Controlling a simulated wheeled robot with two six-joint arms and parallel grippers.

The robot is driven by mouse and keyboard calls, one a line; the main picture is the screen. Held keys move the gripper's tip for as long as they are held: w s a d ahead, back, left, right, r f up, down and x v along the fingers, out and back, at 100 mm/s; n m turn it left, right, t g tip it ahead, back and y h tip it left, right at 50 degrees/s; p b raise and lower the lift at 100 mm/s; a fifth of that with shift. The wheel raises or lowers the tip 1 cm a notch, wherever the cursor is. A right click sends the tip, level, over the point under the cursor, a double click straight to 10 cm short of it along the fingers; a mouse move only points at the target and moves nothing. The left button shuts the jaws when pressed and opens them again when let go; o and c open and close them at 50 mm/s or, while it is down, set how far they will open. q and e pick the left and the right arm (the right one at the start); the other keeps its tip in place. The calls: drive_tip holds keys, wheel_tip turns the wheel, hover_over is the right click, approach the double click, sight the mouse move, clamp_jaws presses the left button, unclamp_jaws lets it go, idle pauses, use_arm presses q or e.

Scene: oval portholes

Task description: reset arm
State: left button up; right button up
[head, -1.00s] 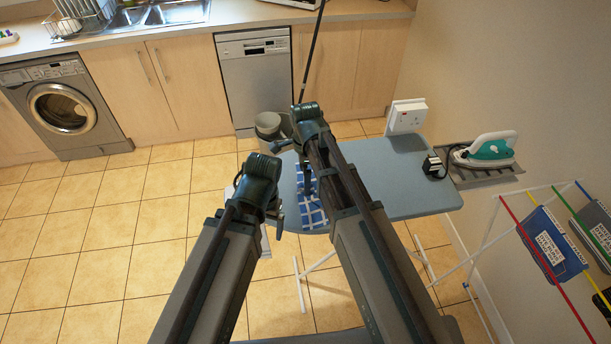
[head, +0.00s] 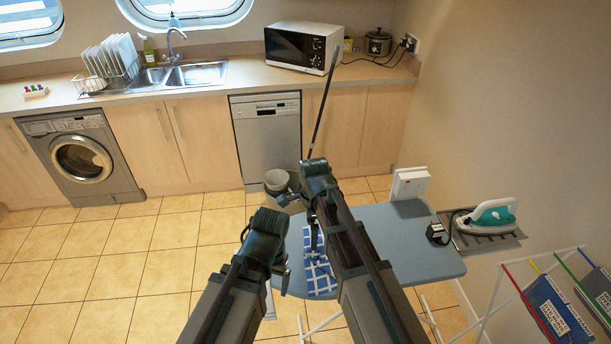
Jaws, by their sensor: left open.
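My left arm reaches up from the bottom middle, and the left gripper (head: 284,281) hangs at its far end, mostly hidden behind the arm; it is open and I see nothing in it. My right arm lies just to its right and reaches further. The right gripper (head: 314,241) points down over the ironing board (head: 405,235), close to a blue and white checked cloth (head: 319,275); its jaws are too small and covered to read.
A white iron with teal parts (head: 492,215) rests on the board's right-end rack. A drying rack (head: 497,292) with hanging cloths stands at lower right. A bucket (head: 277,181) stands beyond my arms. The tiled floor (head: 110,265) at left is clear.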

drive_tip(key=shift+f+b, duration=4.5)
drive_tip(key=shift+f, duration=0.1)
drive_tip(key=shift+d+r, duration=0.1)
drive_tip(key=shift+r, duration=0.05)
